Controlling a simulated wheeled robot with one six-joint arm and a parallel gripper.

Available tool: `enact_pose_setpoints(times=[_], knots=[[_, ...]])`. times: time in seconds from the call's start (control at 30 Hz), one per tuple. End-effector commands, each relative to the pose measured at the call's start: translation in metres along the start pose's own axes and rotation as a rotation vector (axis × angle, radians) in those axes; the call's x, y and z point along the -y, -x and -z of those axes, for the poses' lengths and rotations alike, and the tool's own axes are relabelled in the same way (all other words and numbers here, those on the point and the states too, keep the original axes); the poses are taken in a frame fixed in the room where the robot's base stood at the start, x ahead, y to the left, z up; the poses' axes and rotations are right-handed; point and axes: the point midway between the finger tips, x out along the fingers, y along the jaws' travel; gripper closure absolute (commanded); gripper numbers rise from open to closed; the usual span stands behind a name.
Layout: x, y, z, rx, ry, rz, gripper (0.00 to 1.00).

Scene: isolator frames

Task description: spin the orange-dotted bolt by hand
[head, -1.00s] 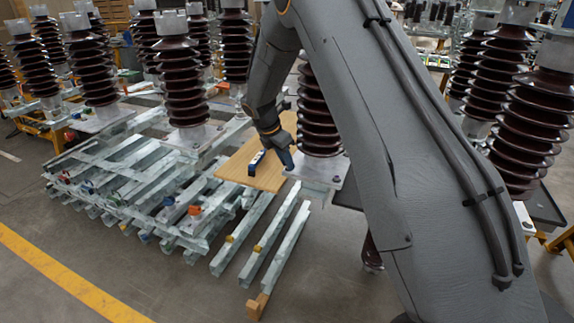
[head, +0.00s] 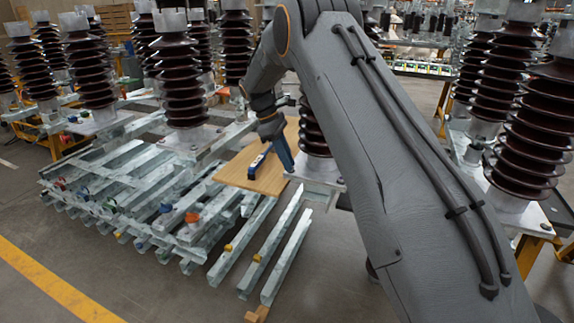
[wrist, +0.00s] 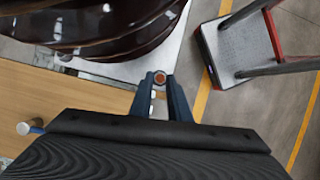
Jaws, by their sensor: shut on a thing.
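The bolt with the orange-brown dot (wrist: 159,78) shows in the wrist view, between the tips of my two blue fingers, at the edge of the metal base plate (wrist: 173,50) under a dark brown ribbed insulator (wrist: 100,25). My gripper (wrist: 159,84) is shut on this bolt. In the head view my gripper (head: 284,160) reaches down beside the insulator's base plate (head: 318,172). The bolt cannot be made out there.
A wooden board (head: 240,178) lies left of the base plate, with a blue tool (head: 259,161) on it. Galvanised steel beams (head: 130,190) are stacked at left, with brown insulators (head: 185,85) behind. A cart (wrist: 240,50) stands on the floor at upper right in the wrist view.

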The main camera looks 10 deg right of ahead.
Motion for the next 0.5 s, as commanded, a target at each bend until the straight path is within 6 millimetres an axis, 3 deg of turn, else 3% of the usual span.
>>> enact_pose_setpoints(times=[0.5], knots=[[-0.0047,-0.0005,-0.0002,-0.002,-0.303,0.125,1.00]])
